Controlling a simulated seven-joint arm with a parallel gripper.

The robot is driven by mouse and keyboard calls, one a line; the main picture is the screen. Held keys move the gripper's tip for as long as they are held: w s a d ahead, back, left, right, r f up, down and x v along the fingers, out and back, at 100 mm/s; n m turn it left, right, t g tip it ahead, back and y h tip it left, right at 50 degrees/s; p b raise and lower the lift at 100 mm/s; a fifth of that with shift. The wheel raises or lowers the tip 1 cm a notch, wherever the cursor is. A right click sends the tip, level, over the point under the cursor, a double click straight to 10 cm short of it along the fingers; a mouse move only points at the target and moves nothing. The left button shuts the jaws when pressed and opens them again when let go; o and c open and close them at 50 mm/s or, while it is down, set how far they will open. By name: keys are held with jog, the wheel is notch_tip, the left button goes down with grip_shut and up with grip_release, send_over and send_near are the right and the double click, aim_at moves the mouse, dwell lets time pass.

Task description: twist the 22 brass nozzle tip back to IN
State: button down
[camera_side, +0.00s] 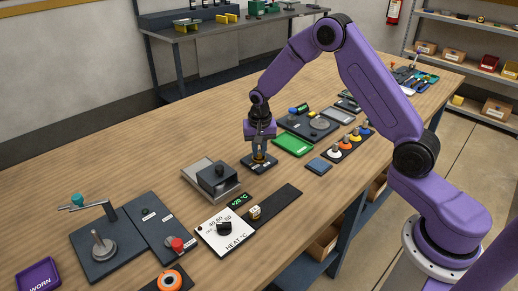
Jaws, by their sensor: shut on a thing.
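The brass nozzle tip (259,154) stands on a small dark plate (249,166) near the middle of the bench. My gripper (259,150) points straight down over it, with its fingers shut on the nozzle tip. The fingers hide part of the brass. Small white labels lie on the plate, but they are too small to read, so I cannot tell which mark the tip points to.
A grey block device (219,178) stands just left of the plate. A heat dial panel (225,230) and a dark strip (275,208) lie in front. A green tray (293,144), a blue pad (319,165) and a row of coloured knobs (350,143) lie to the right.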

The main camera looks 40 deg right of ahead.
aim_at(259, 152)
jog(key=n, duration=0.7)
jog(key=shift+y, duration=0.4)
jog(key=c, duration=0.6)
grip_release()
jog(key=shift+r, duration=3.5)
